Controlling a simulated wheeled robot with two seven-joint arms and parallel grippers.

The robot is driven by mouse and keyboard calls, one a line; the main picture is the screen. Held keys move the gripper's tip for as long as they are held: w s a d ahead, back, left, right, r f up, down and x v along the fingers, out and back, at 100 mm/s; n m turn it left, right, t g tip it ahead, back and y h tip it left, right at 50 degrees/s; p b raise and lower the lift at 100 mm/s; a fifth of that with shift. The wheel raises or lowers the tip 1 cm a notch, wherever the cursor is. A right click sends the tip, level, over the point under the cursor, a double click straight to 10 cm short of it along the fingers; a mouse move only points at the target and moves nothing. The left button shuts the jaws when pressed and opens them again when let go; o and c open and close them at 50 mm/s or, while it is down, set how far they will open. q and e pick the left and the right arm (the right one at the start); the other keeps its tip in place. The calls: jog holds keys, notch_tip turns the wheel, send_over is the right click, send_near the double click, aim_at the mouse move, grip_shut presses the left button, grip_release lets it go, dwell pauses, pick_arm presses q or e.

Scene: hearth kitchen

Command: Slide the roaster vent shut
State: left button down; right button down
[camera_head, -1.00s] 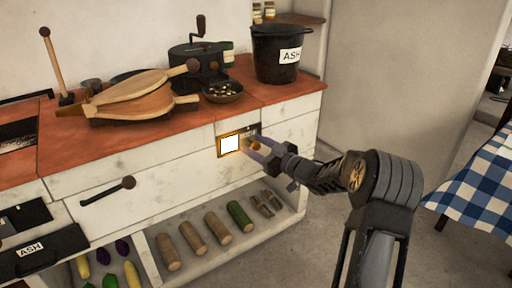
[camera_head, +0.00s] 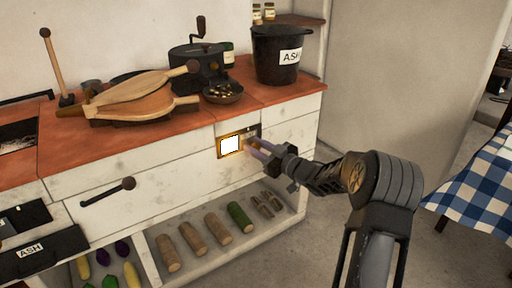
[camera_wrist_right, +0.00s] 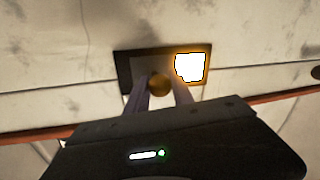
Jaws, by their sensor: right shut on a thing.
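The roaster vent is a small dark plate (camera_head: 252,131) set in the white cabinet front, with a glowing white opening (camera_head: 230,145) in an orange frame at its left. In the right wrist view the opening (camera_wrist_right: 189,67) is bright at the right and the dark plate (camera_wrist_right: 123,70) shows at the left. A round brass knob (camera_wrist_right: 159,84) sits between my right fingers, beside the opening. My right gripper (camera_head: 252,146) is shut on this knob, which its fingers mostly hide in the head view. The opening is uncovered. My left gripper is not in view.
Above, the red counter holds bellows (camera_head: 140,98), a grinder (camera_head: 197,65), a small bowl (camera_head: 222,93) and a black ash bucket (camera_head: 277,55). A shelf below holds several logs (camera_head: 192,235). A checkered table (camera_head: 478,182) stands at the right; the floor between is clear.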

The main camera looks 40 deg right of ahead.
dwell(0.7)
jog(key=a, duration=0.6)
jog(key=shift+a, duration=0.25)
jog(key=c, duration=1.1)
grip_release()
jog(key=shift+w+a, duration=0.1)
jog(key=s+d+p, duration=0.1)
jog(key=s+p, duration=0.1)
jog(key=s, duration=0.5)
jog(key=shift+s+d, duration=0.25)
jog(key=shift+s, duration=0.1)
